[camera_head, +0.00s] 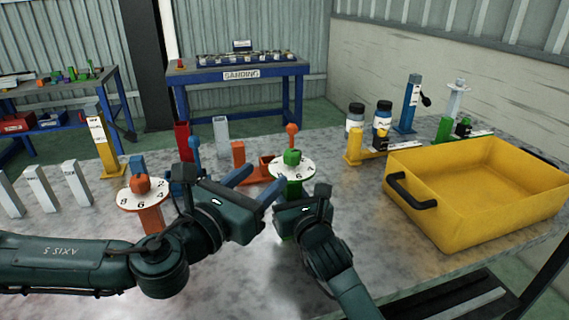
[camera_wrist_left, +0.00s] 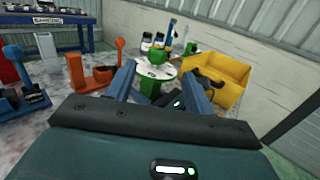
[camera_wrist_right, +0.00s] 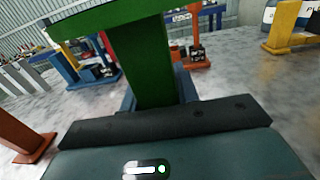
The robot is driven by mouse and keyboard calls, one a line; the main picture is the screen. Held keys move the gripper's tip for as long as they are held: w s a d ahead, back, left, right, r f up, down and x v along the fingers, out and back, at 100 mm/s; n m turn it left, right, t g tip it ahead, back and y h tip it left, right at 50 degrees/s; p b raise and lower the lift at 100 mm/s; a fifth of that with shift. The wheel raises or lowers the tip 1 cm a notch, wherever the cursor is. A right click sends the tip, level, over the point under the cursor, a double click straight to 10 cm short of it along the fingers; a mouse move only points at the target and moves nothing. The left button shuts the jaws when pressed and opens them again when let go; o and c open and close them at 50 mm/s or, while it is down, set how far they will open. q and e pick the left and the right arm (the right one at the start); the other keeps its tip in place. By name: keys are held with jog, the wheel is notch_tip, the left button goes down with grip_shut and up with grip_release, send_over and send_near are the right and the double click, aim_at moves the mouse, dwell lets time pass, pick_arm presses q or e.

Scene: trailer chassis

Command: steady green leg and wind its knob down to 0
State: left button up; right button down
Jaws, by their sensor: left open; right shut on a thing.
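The green leg (camera_head: 288,190) stands upright on the bench, topped by a white numbered dial (camera_head: 280,172) and a green knob (camera_head: 291,157). The dial reading is too small to tell. My right gripper (camera_head: 290,207) is shut on the leg below the dial; in the right wrist view the green post (camera_wrist_right: 145,70) rises between its fingers. My left gripper (camera_head: 264,178) is open just left of the dial, its blue fingers pointing at it. In the left wrist view the green knob (camera_wrist_left: 168,56) and dial (camera_wrist_left: 155,69) show beyond and between the open fingers (camera_wrist_left: 160,78).
An orange leg with its own dial (camera_head: 141,193) stands left of my left gripper. A yellow bin (camera_head: 480,215) takes up the right of the bench. Orange, blue and yellow parts and two bottles (camera_head: 382,118) stand behind the green leg.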

aim_at(287, 160)
pick_arm(q)
jog(key=w+d+h, duration=0.1)
jog(key=w+d, duration=0.1)
jog(key=w, duration=0.1)
jog(key=w+d+m+g, duration=0.1)
jog(key=w, duration=0.2)
jog(key=w+d+f+m+g+h, duration=0.1)
jog(key=w+d, duration=0.1)
jog(key=w, duration=0.1)
jog(key=shift+w+d+h, duration=0.3)
jog(key=shift+w, duration=0.1)
jog(key=shift+c, duration=0.2)
jog(key=c, duration=0.9)
